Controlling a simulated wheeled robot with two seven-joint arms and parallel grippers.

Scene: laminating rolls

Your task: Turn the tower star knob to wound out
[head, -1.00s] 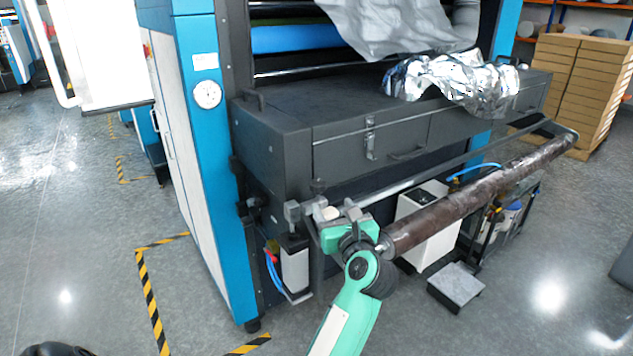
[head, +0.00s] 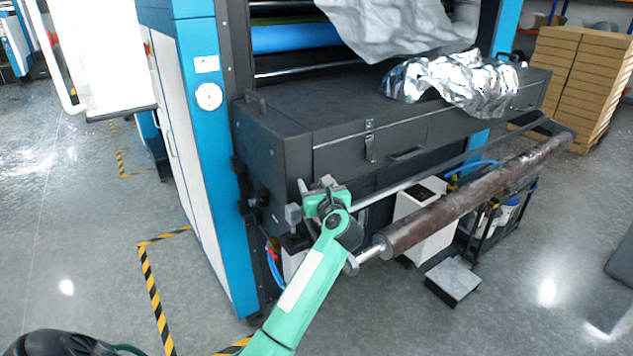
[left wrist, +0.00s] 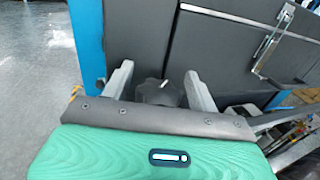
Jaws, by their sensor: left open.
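The star knob (left wrist: 158,92) is a dark, lobed knob with a pale mark, seen in the left wrist view. My left gripper (left wrist: 158,84) is open, with one grey finger on each side of the knob. Whether the fingers touch it I cannot tell. In the head view my green left gripper (head: 322,194) is at the lower left front of the dark machine box and hides the knob. My right gripper is not in view.
The dark box (head: 345,145) with latches stands just beyond the gripper. A brown roll (head: 470,205) on a shaft lies to the right. A blue machine post (head: 215,150) stands left. Crumpled foil (head: 455,82) lies on the box.

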